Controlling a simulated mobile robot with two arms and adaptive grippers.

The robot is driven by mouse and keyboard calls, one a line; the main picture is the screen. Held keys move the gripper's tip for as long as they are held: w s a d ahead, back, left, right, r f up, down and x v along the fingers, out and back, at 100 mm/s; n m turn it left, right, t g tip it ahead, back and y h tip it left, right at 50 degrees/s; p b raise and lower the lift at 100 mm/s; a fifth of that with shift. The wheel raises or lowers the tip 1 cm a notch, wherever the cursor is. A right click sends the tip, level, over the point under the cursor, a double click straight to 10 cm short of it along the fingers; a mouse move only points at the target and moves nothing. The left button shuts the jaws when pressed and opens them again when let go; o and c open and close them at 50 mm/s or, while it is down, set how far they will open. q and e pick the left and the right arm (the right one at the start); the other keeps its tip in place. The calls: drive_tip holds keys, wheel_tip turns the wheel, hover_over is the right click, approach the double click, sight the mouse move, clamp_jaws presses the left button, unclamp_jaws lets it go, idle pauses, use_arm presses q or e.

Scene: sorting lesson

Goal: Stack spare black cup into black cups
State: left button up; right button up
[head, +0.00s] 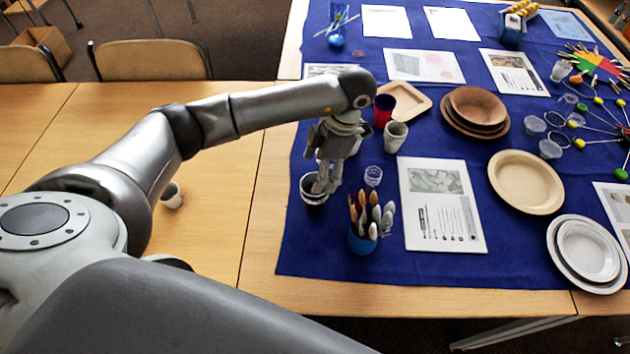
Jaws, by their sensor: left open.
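My left gripper (325,187) points down over the left part of the blue cloth, fingers open. A black cup (312,200) with a pale rim stands upright right under it. The fingertips overlap the cup's right side and opening; I cannot tell whether they touch it or whether cups are nested there. Another cup (172,197), pale with a dark inside, stands alone on the bare wooden table to the left; its colour is hard to tell. My right gripper is not in view.
A blue pot of brushes (361,241) stands close to the right, with a small clear cup (373,177) behind it. A red cup (384,108) and pale grey cups (396,137) stand behind the gripper. Plates, sheets and a wooden tray (407,102) fill the cloth further right.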

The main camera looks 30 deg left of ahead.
use_arm(q)
drive_tip(key=v, duration=0.7)
drive_tip(key=shift+b, duration=0.3)
drive_tip(key=shift+r, duration=0.1)
